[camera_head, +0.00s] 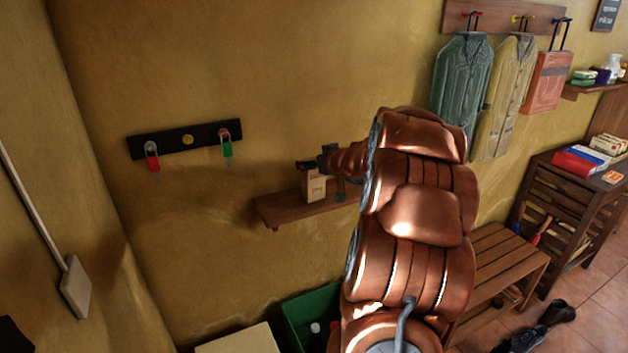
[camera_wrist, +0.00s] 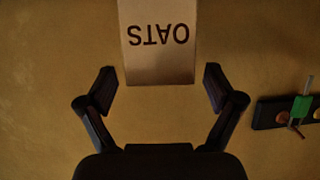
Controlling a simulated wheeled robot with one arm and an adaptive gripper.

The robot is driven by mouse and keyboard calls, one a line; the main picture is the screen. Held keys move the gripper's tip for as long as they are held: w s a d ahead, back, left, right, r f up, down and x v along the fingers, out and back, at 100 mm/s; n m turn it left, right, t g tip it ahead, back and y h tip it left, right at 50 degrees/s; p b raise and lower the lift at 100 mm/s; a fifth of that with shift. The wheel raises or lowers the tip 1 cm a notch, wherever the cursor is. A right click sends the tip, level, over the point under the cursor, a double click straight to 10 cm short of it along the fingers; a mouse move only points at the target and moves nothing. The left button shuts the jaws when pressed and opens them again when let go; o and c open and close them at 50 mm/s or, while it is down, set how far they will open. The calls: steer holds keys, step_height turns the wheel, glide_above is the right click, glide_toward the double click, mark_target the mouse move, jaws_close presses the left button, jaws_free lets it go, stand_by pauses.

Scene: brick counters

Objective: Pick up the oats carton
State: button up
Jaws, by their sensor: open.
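My gripper (camera_wrist: 160,88) is open, with one finger on each side of the carton's near end and gaps between. In the head view my gripper (camera_head: 330,172) is at the carton's right side, partly hidden by my copper-coloured arm, which also covers the shelf's right part.
A dark key rack (camera_head: 188,140) with red and green tags hangs on the wall to the left. Below the shelf are a green bin (camera_head: 305,310) and a pale box top (camera_head: 238,341). Jackets (camera_head: 460,80), a wooden bench (camera_head: 500,260) and a slatted cabinet (camera_head: 575,205) stand right.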

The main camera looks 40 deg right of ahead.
steer(key=shift+w+d+f, duration=0.15)
steer(key=shift+w+f, duration=0.1)
steer(key=shift+w, duration=0.25)
steer(key=c, duration=1)
steer(key=shift+r, duration=0.1)
steer(key=shift+c, duration=0.2)
